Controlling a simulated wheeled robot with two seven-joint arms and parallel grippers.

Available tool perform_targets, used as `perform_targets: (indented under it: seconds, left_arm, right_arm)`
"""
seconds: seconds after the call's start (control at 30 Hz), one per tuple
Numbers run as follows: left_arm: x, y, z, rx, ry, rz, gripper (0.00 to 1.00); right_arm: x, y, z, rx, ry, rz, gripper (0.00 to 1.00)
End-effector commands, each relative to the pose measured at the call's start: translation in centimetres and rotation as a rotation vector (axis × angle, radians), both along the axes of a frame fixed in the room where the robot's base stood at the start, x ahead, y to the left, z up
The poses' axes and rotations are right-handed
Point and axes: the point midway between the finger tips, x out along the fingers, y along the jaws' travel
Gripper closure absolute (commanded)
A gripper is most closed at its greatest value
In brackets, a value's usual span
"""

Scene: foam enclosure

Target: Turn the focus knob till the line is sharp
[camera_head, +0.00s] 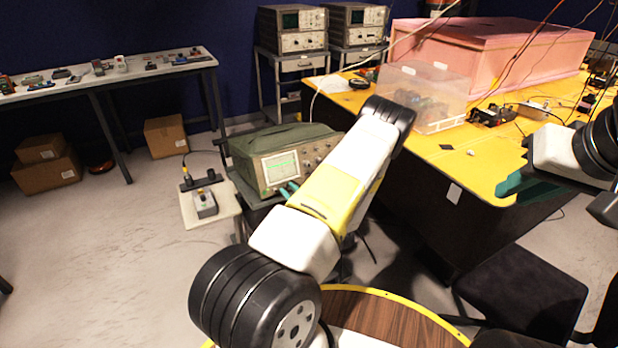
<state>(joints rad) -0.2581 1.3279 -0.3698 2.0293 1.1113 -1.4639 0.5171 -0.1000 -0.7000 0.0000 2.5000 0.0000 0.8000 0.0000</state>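A green-cased oscilloscope (285,139) stands on a small stand left of the yellow table. Its lit screen (282,167) shows a greenish trace; at this size I cannot tell if the line is sharp or blurred. Several small knobs (318,160) sit right of the screen; I cannot tell which is the focus knob. My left gripper (288,190) shows only as teal fingertips by the lower edge of the scope's front; my forearm hides the rest. Contact and opening are unclear. My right gripper (511,184), also teal, is over the yellow table's front edge, far from the scope.
The yellow table (440,170) carries a clear plastic box (412,92) and a pink foam enclosure (500,55). A black chair (525,290) stands at lower right. The left floor is open.

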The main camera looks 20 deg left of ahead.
Motion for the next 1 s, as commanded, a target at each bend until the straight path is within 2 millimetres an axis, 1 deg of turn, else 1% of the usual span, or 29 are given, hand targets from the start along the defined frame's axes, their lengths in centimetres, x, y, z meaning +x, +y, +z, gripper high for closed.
perform_targets:
  seconds: [0.1, 0.13, 0.2, 0.23, 0.67, 1.0]
  left_arm:
    - [-0.01, -0.01, 0.01, 0.000, 0.000, 0.000, 0.79]
    - [-0.01, -0.01, 0.01, 0.000, 0.000, 0.000, 0.83]
    - [-0.01, -0.01, 0.01, 0.000, 0.000, 0.000, 0.96]
    - [-0.01, -0.02, 0.01, 0.000, 0.000, 0.000, 1.00]
    - [-0.08, -0.02, -0.04, 0.026, 0.033, -0.013, 1.00]
    - [-0.29, 0.09, -0.11, 0.162, 0.191, -0.080, 1.00]
  right_arm:
    - [0.00, 0.00, 0.00, 0.000, 0.000, 0.000, 0.79]
    - [0.00, 0.00, 0.00, 0.000, 0.000, 0.000, 0.79]
    - [0.00, 0.00, 0.00, 0.000, 0.000, 0.000, 0.79]
    - [0.00, 0.00, 0.00, 0.000, 0.000, 0.000, 0.79]
    - [0.00, 0.00, 0.00, 0.000, 0.000, 0.000, 0.79]
    - [0.00, 0.00, 0.00, 0.000, 0.000, 0.000, 0.79]
